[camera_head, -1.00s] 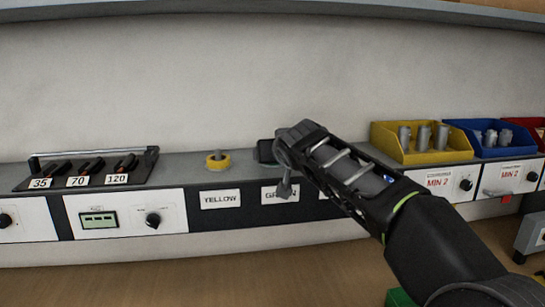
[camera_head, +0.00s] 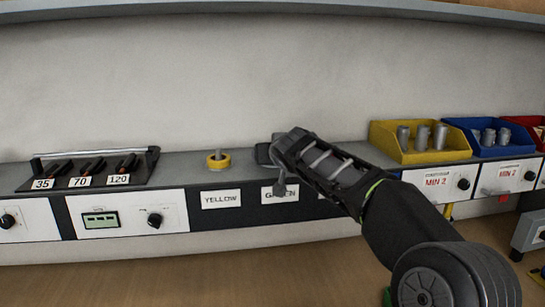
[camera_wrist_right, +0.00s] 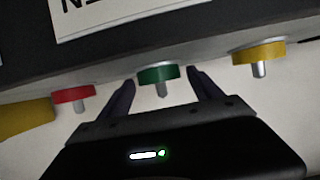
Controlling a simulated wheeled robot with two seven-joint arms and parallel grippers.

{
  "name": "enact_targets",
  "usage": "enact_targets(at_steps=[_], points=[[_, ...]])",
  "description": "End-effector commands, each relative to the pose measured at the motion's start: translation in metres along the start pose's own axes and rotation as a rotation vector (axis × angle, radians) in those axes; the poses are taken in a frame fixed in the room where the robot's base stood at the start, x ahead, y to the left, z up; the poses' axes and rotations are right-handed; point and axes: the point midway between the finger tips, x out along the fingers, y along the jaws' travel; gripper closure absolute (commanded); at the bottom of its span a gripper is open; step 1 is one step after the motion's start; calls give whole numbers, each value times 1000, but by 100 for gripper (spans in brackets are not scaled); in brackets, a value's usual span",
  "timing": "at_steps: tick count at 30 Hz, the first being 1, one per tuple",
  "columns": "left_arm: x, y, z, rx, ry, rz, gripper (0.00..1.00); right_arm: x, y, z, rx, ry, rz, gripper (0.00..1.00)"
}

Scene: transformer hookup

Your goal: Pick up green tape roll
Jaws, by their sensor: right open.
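The green tape roll (camera_wrist_right: 158,75) sits on a short metal peg on the shelf in the right wrist view. My right gripper (camera_wrist_right: 160,85) is open, with one dark finger on each side of the green roll. I cannot tell whether the fingers touch it. In the head view my right gripper (camera_head: 268,153) is over the shelf above the GREEN label (camera_head: 280,194), and my arm hides the green roll there. My left gripper is not in view.
The yellow tape roll (camera_head: 218,160) stands left of my gripper, and a red tape roll (camera_wrist_right: 73,94) shows on its other side. Yellow (camera_head: 425,157) and blue (camera_head: 490,148) bins hold metal parts at right. A tool rack (camera_head: 88,170) is at left.

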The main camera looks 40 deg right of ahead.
Motion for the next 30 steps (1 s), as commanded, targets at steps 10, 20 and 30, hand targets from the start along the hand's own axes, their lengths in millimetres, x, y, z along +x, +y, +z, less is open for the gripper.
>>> enact_targets(at_steps=[10,20,30], points=[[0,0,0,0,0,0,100,0,0,0,0,0,0,26],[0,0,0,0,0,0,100,0,0,0,0,0,0,49],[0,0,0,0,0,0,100,0,0,0,0,-1,0,76]])
